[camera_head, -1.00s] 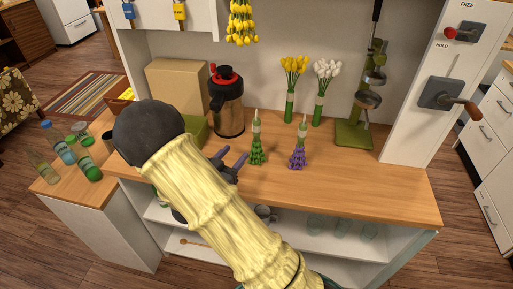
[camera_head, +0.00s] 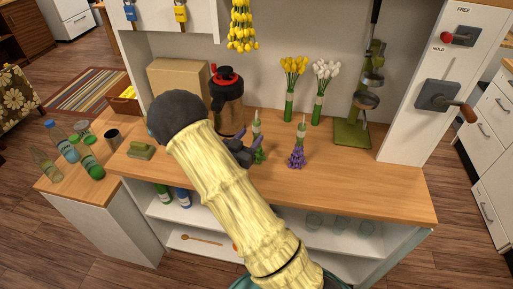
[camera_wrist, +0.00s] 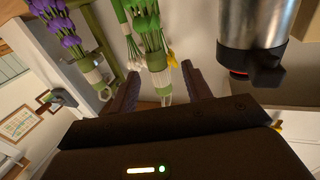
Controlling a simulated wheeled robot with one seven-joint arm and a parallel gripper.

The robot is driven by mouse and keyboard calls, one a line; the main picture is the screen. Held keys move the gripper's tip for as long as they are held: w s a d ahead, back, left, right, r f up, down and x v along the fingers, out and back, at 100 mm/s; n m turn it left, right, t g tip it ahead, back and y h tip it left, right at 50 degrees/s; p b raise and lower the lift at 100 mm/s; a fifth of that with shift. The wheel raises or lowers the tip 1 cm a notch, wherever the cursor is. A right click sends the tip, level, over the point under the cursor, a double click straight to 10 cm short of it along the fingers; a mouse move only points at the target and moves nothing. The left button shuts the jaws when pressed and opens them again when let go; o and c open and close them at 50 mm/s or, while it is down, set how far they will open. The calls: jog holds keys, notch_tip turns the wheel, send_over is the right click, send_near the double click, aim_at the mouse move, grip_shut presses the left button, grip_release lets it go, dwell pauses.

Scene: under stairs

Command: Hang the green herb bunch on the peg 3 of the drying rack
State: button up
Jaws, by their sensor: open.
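The green herb bunch (camera_head: 260,157) stands on the wooden counter with its leaves down and its pale-wrapped stem up. My gripper (camera_head: 245,149) is open beside it and partly hides it in the head view. In the wrist view, the bunch's wrapped stem (camera_wrist: 157,62) and end loop show in the gap between my two fingers (camera_wrist: 160,85). I cannot tell whether the fingers touch it. The drying rack's pegs are not visible, and I cannot pick out peg 3. A yellow bunch (camera_head: 242,25) hangs at the top of the head view.
A purple bunch (camera_head: 297,158) stands right of the green one. Yellow (camera_head: 293,72) and white (camera_head: 326,75) bunches stand upright behind. A dark steel flask (camera_head: 228,105) stands close behind my gripper. A green stand (camera_head: 352,133) is further right. The counter's right front is clear.

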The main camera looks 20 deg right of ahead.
aim_at(255, 133)
jog(key=p+x, duration=0.1)
jog(key=x, duration=0.3)
jog(key=shift+d+p, duration=0.2)
jog(key=shift+p, duration=0.1)
grip_shut()
